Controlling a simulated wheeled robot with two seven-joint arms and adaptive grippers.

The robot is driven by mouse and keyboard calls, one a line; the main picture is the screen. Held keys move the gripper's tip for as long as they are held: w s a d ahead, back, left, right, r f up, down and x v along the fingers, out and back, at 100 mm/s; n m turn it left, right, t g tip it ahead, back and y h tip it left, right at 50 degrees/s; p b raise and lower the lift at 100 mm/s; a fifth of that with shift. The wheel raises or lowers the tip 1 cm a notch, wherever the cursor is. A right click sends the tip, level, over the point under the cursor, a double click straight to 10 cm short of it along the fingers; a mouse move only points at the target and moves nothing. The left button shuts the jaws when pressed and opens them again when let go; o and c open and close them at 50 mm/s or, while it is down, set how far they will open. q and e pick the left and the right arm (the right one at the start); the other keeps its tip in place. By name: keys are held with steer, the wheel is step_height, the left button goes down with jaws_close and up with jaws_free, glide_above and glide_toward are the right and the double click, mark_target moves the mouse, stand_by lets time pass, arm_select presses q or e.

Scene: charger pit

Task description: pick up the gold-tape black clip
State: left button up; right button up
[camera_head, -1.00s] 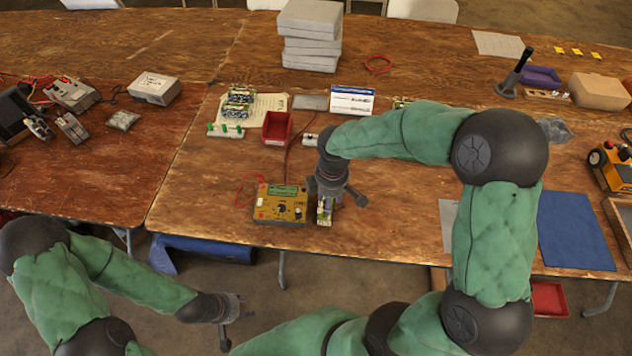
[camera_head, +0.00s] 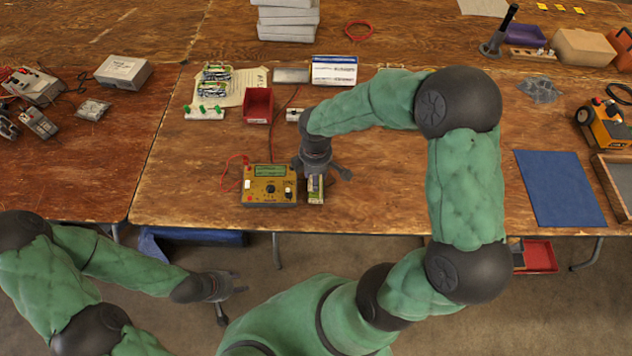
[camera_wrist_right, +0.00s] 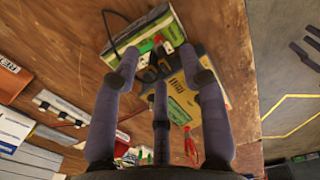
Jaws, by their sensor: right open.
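In the right wrist view, small dark clips (camera_wrist_right: 158,66) with a yellowish patch lie between my fingers, beside a red-tipped piece. I cannot tell surely which one is the gold-tape black clip; it is too small to make out in the head view. My right gripper (camera_wrist_right: 158,92) is open and empty, its three fingers spread above the clips. In the head view my right gripper (camera_head: 322,172) hangs over a small green-and-white block (camera_head: 316,194) near the table's front edge, partly covering it. My left gripper (camera_head: 228,292) hangs open and empty in front of the table, below its edge.
A yellow meter (camera_head: 269,186) stands just left of my right gripper. A red bin (camera_head: 258,106), a blue-and-white box (camera_head: 334,70) and green-clipped parts (camera_head: 205,112) lie behind. A blue mat (camera_head: 560,188) lies at right. The table between mat and right gripper is mostly clear.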

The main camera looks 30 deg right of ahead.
step_height(320, 180, down, 3)
steer(key=shift+d+f+b, duration=0.1)
steer(key=shift+f+b, duration=0.1)
steer(key=shift+b, duration=0.35)
jaws_close()
steer(key=shift+r, duration=0.1)
steer(key=shift+r+p, duration=0.4)
steer(key=shift+r, duration=0.1)
step_height(320, 180, up, 2)
steer(key=shift+r+p, duration=0.2)
steer(key=shift+p, duration=0.4)
steer(key=s+a+r+p, duration=0.4)
steer(key=s+a+r, duration=0.3)
steer(key=s, duration=0.5)
step_height(320, 180, up, 2)
steer(key=shift+a+r, duration=0.2)
steer(key=shift+r, duration=0.05)
